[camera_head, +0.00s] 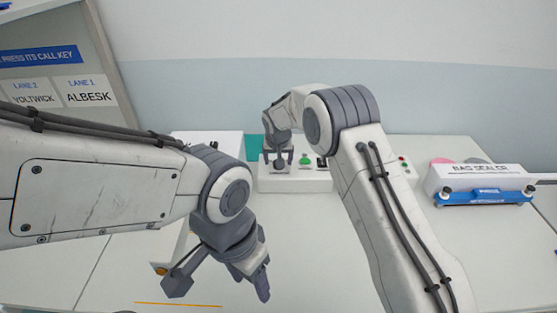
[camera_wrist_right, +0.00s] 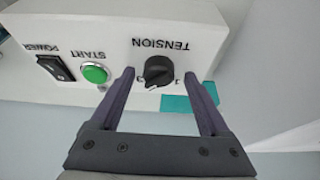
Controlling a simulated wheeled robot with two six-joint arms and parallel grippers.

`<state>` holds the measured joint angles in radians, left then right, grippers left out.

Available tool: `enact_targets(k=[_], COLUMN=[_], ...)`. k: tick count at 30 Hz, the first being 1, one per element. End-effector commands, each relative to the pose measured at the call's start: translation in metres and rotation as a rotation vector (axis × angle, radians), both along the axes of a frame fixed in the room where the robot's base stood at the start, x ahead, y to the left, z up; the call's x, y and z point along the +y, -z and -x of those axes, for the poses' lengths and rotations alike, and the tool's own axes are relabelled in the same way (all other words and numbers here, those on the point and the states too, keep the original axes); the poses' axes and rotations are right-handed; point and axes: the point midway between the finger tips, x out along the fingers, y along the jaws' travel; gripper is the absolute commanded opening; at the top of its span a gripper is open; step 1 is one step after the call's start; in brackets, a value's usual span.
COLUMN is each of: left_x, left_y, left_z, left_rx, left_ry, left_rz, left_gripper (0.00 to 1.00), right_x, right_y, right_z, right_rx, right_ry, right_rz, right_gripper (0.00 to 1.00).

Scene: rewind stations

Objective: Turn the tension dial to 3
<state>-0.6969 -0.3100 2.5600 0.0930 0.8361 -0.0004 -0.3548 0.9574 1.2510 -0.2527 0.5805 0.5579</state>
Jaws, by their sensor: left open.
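The tension dial (camera_wrist_right: 158,71) is a black round knob on the front of a white machine (camera_wrist_right: 110,30), under the upside-down word TENSION in the right wrist view. Its pale pointer mark faces the lower edge of that picture; the numbers around it are partly hidden or too small to read surely. My right gripper (camera_wrist_right: 159,76) is open, with one finger on each side of the dial and gaps showing. In the head view my right gripper (camera_head: 278,160) is at the machine's left part and hides the dial. My left gripper (camera_head: 219,287) is open and empty above the near table.
Beside the dial are a green START button (camera_wrist_right: 95,73) and a black POWER switch (camera_wrist_right: 56,68). A bag sealer (camera_head: 480,180) stands at the right. A lane sign board (camera_head: 60,75) is at the left. The white table (camera_head: 310,260) is clear in the middle.

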Motion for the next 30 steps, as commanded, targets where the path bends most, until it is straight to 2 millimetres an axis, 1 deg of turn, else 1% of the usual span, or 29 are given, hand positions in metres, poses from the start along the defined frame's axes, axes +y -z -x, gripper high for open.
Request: enact_targets(k=[7, 11, 14, 22, 25, 30], left_x=[0.000, 0.000, 0.000, 0.000, 0.000, 0.000], left_y=[0.000, 0.003, 0.007, 0.017, 0.019, 0.020], left_z=[0.000, 0.000, 0.000, 0.000, 0.000, 0.000], left_rx=[0.000, 0.000, 0.000, 0.000, 0.000, 0.000], left_ry=[0.000, 0.000, 0.000, 0.000, 0.000, 0.000], left_rz=[0.000, 0.000, 0.000, 0.000, 0.000, 0.000], left_gripper=[0.57, 0.57, 0.57, 0.57, 0.57, 0.57], right_x=[-0.001, 0.000, 0.000, 0.001, 0.001, 0.001], right_y=[-0.001, -0.009, -0.024, -0.073, -0.085, -0.096], right_z=[0.000, 0.002, 0.009, 0.029, 0.035, 0.040], right_rx=[-0.001, -0.004, -0.005, -0.005, -0.003, -0.001], right_ry=[-0.001, -0.001, -0.001, -0.001, -0.001, -0.001], right_rz=[0.000, 0.000, 0.000, -0.002, 0.000, 0.000], right_gripper=[0.79, 0.79, 0.79, 0.79, 0.79, 0.79])
